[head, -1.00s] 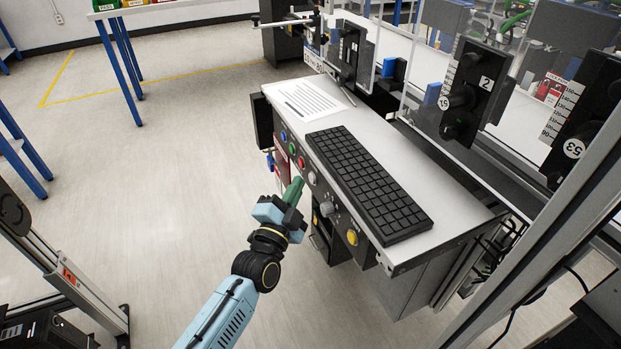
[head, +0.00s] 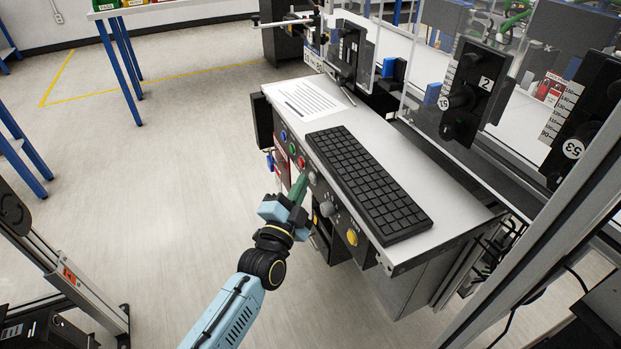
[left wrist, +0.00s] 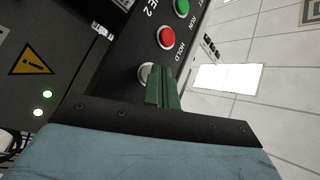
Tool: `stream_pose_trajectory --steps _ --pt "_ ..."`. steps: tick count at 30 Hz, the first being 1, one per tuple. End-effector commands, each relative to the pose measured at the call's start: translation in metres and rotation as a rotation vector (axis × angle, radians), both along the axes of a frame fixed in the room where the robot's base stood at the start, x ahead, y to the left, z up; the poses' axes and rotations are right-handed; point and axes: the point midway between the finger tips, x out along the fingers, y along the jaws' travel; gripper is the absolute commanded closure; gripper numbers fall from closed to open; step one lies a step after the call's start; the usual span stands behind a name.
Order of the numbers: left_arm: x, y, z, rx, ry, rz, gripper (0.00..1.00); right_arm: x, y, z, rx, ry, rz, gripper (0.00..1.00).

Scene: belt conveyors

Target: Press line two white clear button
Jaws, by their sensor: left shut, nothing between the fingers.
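The white button (head: 312,178) sits on the black front panel of the console, just below the red button in the row. My right gripper is not in view.
A red HOLD button (left wrist: 166,38) and a green RUN button (left wrist: 182,7) lie beside the white one. A grey knob (head: 327,209) and a yellow button (head: 352,237) are farther along the panel. A keyboard (head: 368,183) lies on the console top. Open floor lies left.

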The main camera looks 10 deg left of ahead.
Motion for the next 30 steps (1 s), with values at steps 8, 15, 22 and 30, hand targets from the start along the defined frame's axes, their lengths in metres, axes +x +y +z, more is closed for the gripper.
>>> stream_pose_trajectory --steps 8,15,22,30 --pt "0.002 -0.003 0.0 -0.001 0.0 0.0 1.0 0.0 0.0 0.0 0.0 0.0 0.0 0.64" --pt "0.002 -0.003 0.001 -0.001 -0.001 -0.001 1.0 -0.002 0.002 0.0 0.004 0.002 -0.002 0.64" --pt "-0.003 0.004 0.002 0.001 -0.002 0.0 1.0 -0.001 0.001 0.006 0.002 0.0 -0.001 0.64" --pt "-0.008 0.011 0.001 -0.001 0.0 -0.001 1.0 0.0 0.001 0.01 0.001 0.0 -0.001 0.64"
